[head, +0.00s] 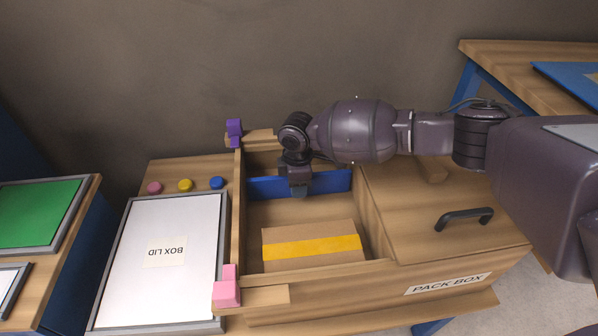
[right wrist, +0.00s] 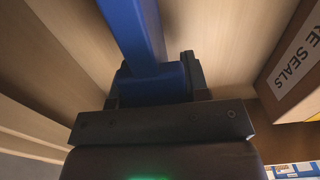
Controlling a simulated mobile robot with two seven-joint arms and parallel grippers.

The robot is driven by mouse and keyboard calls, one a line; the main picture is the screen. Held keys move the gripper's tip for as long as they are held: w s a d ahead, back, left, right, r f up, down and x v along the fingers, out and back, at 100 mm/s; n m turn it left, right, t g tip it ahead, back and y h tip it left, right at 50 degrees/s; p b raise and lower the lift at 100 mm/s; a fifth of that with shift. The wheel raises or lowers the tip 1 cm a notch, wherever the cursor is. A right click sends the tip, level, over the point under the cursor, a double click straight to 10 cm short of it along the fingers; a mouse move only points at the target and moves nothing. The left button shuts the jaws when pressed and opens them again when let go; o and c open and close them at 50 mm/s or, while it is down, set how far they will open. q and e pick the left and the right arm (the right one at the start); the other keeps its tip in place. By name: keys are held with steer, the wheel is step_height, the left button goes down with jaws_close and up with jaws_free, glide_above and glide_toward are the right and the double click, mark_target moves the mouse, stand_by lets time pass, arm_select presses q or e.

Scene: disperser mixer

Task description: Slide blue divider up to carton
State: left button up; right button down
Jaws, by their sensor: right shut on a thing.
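The blue divider (head: 330,182) stands across the inside of the wooden pack box (head: 377,232), toward its far side. My right gripper (head: 300,188) reaches down into the box and is shut on the divider's middle. In the right wrist view the blue divider (right wrist: 132,28) runs up from between the fingers of my right gripper (right wrist: 155,80). The carton (head: 310,258), brown with a yellow band, lies at the near side of the box, with bare floor between it and the divider. The carton (right wrist: 296,60) also shows at the right wrist view's right edge. My left gripper is not in view.
A brown panel with a black handle (head: 465,217) covers the box's right part. A purple block (head: 234,130) and a pink block (head: 227,288) sit on the left corners. The box lid (head: 190,225) lies left, with pink, yellow and blue buttons (head: 185,185) behind it.

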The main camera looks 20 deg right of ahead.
steer(key=s+p, duration=0.1)
steer(key=s, duration=0.1)
steer(key=s+a+p, duration=0.1)
steer(key=s, duration=0.1)
steer(key=s+a+p, duration=0.1)
steer(key=s+p, duration=0.1)
steer(key=shift+s+r, duration=0.3)
steer(key=shift+s, duration=0.1)
steer(key=shift+s+f, duration=0.1)
steer(key=shift+s, duration=0.25)
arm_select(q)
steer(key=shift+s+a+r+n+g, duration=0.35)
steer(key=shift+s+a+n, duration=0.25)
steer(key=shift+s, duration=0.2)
arm_select(e)
steer(key=shift+s+a+f, duration=0.15)
steer(key=shift+s+f, duration=0.15)
steer(key=shift+s, duration=0.05)
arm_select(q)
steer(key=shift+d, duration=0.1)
arm_select(e)
steer(key=c, duration=0.7)
jaws_free()
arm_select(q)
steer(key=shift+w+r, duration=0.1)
arm_select(e)
steer(key=shift+o, duration=0.5)
